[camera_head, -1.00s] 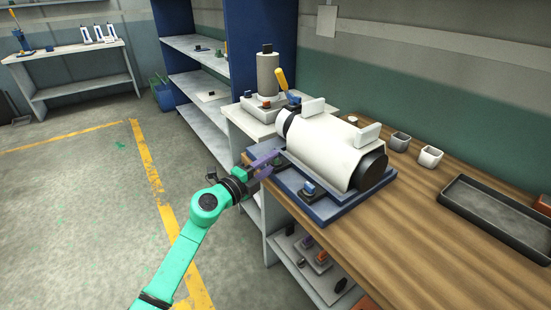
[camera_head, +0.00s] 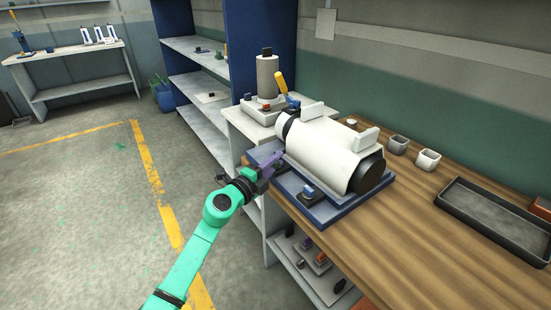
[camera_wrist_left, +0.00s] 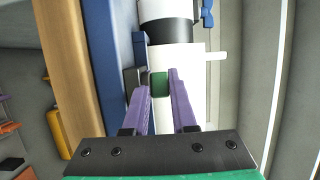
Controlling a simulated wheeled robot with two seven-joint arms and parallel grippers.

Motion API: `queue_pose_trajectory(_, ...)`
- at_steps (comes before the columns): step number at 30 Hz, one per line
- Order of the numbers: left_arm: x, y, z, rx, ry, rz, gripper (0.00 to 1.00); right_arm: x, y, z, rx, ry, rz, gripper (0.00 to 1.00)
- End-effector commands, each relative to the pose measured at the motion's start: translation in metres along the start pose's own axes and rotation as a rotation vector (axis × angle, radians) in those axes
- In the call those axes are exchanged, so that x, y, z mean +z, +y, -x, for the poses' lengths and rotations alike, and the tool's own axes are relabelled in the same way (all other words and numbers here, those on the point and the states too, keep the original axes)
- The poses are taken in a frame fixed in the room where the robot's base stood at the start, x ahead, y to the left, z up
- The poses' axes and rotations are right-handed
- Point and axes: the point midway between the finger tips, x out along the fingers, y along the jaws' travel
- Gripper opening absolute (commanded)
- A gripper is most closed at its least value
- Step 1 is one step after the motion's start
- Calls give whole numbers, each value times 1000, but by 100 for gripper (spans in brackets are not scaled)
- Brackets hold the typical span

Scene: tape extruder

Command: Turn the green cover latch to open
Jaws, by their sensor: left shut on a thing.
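The extruder is a white cylinder (camera_head: 328,150) with dark end bands, lying on a blue base (camera_head: 336,208) on the wooden bench. The green cover latch (camera_wrist_left: 160,84) shows in the left wrist view between the tips of the purple fingers, against the white body. My left gripper (camera_head: 272,164) is at the front left side of the extruder in the head view, and its fingers are shut on the latch. The latch is hidden in the head view. My right gripper is in neither view.
A small blue-topped part (camera_head: 308,191) sits on the base near the gripper. Two small cups (camera_head: 428,159) and a dark tray (camera_head: 492,218) stand to the right on the bench. A grey cylinder device (camera_head: 267,77) stands behind. The floor at left is open.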

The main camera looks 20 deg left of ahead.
Motion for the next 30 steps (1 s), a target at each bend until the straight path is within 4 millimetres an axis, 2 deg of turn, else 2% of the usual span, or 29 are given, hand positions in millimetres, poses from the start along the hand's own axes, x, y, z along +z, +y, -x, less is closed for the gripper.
queue_pose_trajectory(1,-1,-6,0,4,-21,3,0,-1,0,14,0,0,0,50)
queue_pose_trajectory(3,-1,-6,0,5,-59,3,0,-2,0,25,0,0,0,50)
queue_pose_trajectory(9,-1,-4,0,4,-163,5,0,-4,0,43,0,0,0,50)
queue_pose_trajectory(18,-1,0,0,3,-278,5,0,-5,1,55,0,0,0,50)
queue_pose_trajectory(30,-1,1,0,4,-415,0,0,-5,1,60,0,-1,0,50)
